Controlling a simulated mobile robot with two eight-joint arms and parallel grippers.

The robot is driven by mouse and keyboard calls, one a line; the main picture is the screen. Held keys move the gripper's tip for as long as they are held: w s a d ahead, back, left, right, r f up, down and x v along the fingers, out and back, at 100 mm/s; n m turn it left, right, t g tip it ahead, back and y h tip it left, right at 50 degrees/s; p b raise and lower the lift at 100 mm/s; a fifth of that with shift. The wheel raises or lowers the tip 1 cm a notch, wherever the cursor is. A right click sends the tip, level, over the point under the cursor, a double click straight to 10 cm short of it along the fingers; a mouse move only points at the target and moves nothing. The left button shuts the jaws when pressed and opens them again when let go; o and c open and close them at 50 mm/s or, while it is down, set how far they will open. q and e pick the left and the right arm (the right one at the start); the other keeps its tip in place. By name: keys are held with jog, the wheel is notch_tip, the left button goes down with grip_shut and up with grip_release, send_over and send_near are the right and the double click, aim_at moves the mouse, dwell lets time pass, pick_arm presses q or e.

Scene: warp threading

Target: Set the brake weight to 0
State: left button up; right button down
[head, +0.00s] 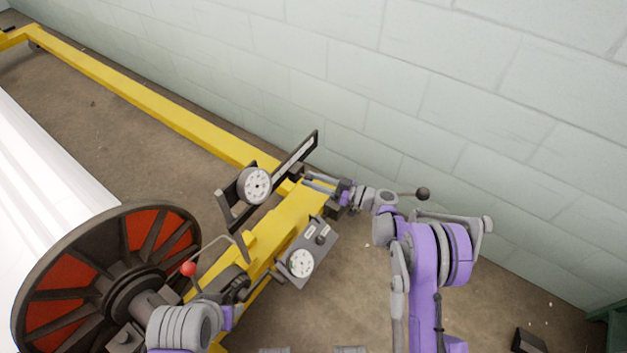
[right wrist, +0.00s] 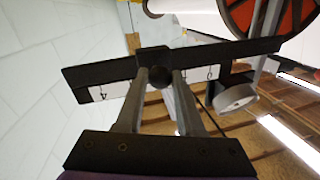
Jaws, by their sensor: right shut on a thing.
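The brake weight, a small black block with a round knob (right wrist: 157,77), sits on a dark scale bar (right wrist: 262,47). In the right wrist view, a 4 shows on the white scale left of the block and a 0 to its right. The block is between these marks, off the 0. My right gripper (right wrist: 157,80) is shut on the knob. In the head view the bar (head: 307,142) slants up right, with my right gripper (head: 308,179) at its lower side. My left arm is at the bottom left; its fingers cannot be made out.
A round dial (head: 255,185) is beside the bar, and a second gauge box (head: 300,263) is below. A red-ball lever (head: 188,268) rises near the large red-and-black wheel (head: 55,300). A yellow frame (head: 150,100) runs along the block wall (head: 400,70). Floor at lower right is mostly open.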

jog(key=s+a, duration=0.6)
jog(key=s, duration=0.3)
jog(key=shift+a, duration=0.25)
jog(key=shift+f, duration=0.1)
jog(key=c, duration=0.5)
grip_release()
jog(key=shift+s, duration=0.1)
jog(key=shift+c, duration=0.2)
